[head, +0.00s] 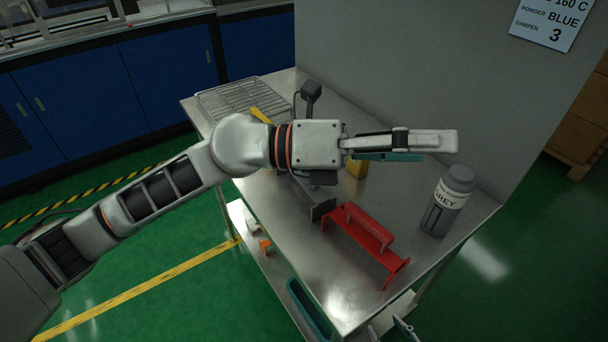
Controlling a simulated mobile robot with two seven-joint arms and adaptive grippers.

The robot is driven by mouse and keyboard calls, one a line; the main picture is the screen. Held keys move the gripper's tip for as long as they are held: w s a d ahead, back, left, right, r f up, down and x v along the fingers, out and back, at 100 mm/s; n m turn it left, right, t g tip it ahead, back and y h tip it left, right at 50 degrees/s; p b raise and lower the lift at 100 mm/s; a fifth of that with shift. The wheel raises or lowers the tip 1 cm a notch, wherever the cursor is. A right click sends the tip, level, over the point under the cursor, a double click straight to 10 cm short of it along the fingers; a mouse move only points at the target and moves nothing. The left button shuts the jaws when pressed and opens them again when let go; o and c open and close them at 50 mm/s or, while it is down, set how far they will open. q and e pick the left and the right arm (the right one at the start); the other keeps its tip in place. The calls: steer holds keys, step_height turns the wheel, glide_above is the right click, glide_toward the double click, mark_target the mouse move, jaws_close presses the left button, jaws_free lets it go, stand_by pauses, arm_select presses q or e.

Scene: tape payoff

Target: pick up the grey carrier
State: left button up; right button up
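A grey part, likely the grey carrier (321,210), lies on the metal table to the left of the red carrier (365,236).
A grey powder bottle (447,203) stands near the table's right edge. A yellow piece (356,168) is partly behind my gripper. A wire rack (238,97) lies at the far left. A grey panel (430,70) rises behind the table. The lower shelf holds a teal tray (308,308).

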arm_select(q)
step_height(320, 180, down, 6)
steer(key=w+a+m+y, duration=0.1)
steer(key=w+m+y, duration=0.15)
steer(key=y, duration=0.25)
steer(key=t+y, duration=0.5)
steer(key=y, duration=0.5)
glide_toward(304, 177)
steer(key=shift+n, duration=0.45)
steer(key=shift+w+d+r+x, duration=0.1)
steer(key=shift+d+x, duration=0.1)
steer(key=shift+x, duration=0.85)
steer(key=shift+w+d+r+x, duration=0.1)
steer(key=shift+w+d+x, duration=0.1)
steer(key=shift+x, duration=0.9)
steer(key=shift+w+d+r+x, duration=0.1)
steer(key=shift+d+x, duration=0.1)
steer(key=shift+x, duration=0.85)
steer(key=c, duration=1.4)
